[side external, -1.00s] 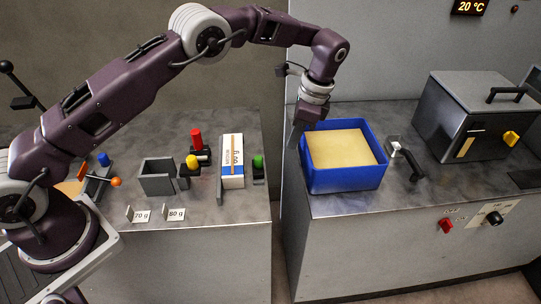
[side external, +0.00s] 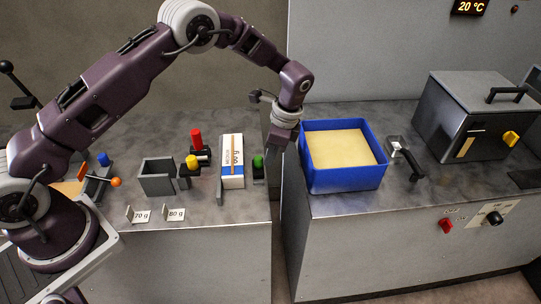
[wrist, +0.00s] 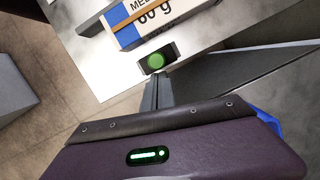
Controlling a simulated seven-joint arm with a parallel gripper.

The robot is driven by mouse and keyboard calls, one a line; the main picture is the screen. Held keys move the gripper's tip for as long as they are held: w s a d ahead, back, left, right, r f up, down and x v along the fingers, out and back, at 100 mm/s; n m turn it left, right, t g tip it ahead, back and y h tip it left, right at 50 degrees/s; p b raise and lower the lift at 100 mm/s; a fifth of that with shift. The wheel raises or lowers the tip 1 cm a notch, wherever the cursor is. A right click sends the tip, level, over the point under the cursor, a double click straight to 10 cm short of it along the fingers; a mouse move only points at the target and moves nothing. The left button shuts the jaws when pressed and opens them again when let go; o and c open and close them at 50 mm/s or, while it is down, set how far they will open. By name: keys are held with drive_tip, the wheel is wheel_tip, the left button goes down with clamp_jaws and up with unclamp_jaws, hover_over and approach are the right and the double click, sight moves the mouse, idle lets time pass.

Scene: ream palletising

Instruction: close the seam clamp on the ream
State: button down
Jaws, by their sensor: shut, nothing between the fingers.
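The ream (side external: 232,165) is a white and blue packet with an orange stripe, lying on the left bench; its printed end also shows in the wrist view (wrist: 140,22). A dark block with a green knob (side external: 258,163) stands at its right side, and this knob shows in the wrist view (wrist: 156,60). A dark block with a yellow knob (side external: 192,162) is to its left and one with a red knob (side external: 196,141) is behind that. Which part is the seam clamp I cannot tell. My gripper (side external: 275,150) is shut and empty, above and right of the green knob.
A gap separates the left bench (side external: 245,205) from the right bench. A blue bin (side external: 345,180) of pale material stands just right of my gripper. A grey open box (side external: 157,177) and weight cards (side external: 140,215) are on the left bench.

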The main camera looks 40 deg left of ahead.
drive_tip(key=shift+s+a, duration=1.25)
drive_tip(key=shift+s, duration=0.05)
drive_tip(key=shift+f, duration=0.1)
drive_tip(key=w+d, duration=0.2)
drive_tip(key=d, duration=0.2)
wheel_tip(320, 180, up, 24)
drive_tip(key=n+t+h, duration=0.1)
drive_tip(key=n+t, duration=0.1)
drive_tip(key=n, duration=0.2)
hover_over(256, 161)
drive_tip(key=s+d, duration=0.3)
drive_tip(key=s+a+r+n+t+h, duration=0.15)
drive_tip(key=s+r, duration=0.25)
drive_tip(key=s, duration=0.4)
drive_tip(key=s+a+r+n+t, duration=0.1)
drive_tip(key=s+r+n+t, duration=0.2)
drive_tip(key=s, duration=0.4)
drive_tip(key=s+a+f+n, duration=0.1)
drive_tip(key=s+f+n, duration=0.2)
drive_tip(key=s, duration=0.8)
